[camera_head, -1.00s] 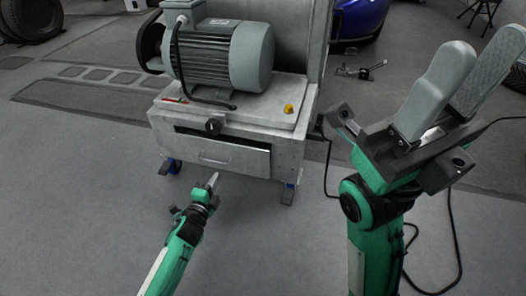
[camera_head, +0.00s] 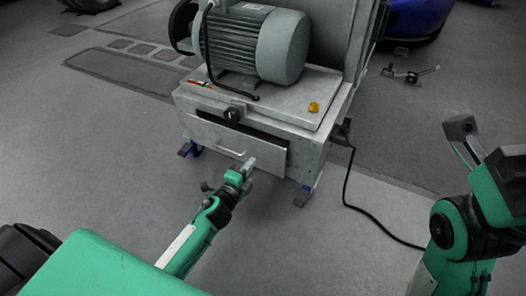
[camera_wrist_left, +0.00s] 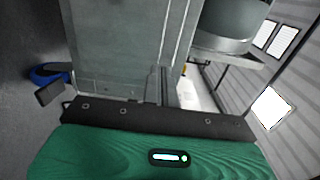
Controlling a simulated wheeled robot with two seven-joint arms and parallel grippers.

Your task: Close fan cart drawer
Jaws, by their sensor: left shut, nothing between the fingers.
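The fan cart drawer (camera_head: 215,137) is in the grey cart (camera_head: 310,130) below the motor. It stands a little out, with a dark gap along its top edge and a bar handle (camera_head: 231,152) on its front. My left gripper (camera_head: 249,164) is shut and empty, its tip at the lower front of the drawer, right of the handle; I cannot tell whether it touches. In the left wrist view the shut fingers (camera_wrist_left: 164,86) point at a grey cart surface.
A grey motor (camera_head: 255,45) and a yellow knob (camera_head: 314,107) sit on the cart. A black cable (camera_head: 365,207) runs on the floor to the right of the cart. The floor in front of the cart (camera_head: 310,250) is clear.

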